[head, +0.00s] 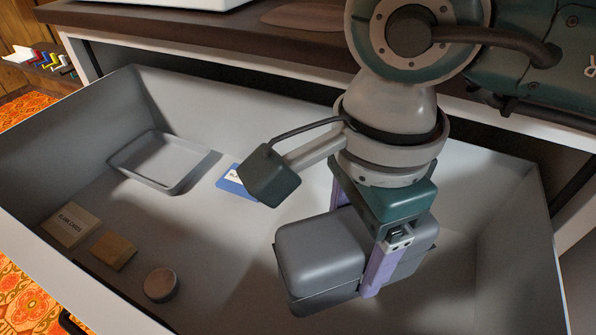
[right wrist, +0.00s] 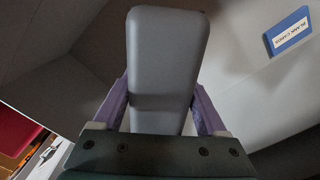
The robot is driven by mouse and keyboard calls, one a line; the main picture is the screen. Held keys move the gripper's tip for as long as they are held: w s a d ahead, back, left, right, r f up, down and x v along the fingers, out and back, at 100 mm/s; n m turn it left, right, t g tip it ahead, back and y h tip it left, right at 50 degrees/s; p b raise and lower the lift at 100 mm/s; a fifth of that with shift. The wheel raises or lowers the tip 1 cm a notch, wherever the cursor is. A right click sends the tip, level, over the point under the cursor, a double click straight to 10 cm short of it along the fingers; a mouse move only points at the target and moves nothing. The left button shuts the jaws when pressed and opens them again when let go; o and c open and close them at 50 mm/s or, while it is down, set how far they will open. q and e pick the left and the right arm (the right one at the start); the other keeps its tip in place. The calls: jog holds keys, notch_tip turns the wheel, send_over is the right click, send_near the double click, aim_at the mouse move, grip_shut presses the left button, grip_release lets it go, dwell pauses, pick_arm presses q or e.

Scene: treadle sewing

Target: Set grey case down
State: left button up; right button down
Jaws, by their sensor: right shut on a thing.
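The grey case (head: 320,253) is a rounded box with a lid seam, inside the open drawer (head: 222,262). My right gripper (head: 357,245) is shut on it from above, with one purple finger on its near side and the other behind it. In the right wrist view the grey case (right wrist: 165,70) stands between the two purple fingers of the right gripper (right wrist: 163,108). Whether its underside touches the drawer floor I cannot tell. My left gripper does not show.
In the drawer lie a shallow grey tray (head: 117,163), a blue card box (head: 228,187), a beige labelled box (head: 70,227), a small wooden block (head: 113,252) and a round tin (head: 161,284). Drawer walls surround them. The tabletop edge (head: 200,35) overhangs the back.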

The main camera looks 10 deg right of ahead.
notch_tip(320, 180, down, 14)
jog(key=b, duration=0.5)
jog(key=shift+f+b, duration=0.1)
jog(key=shift+b, duration=0.25)
jog(key=shift+f, duration=0.1)
grip_release()
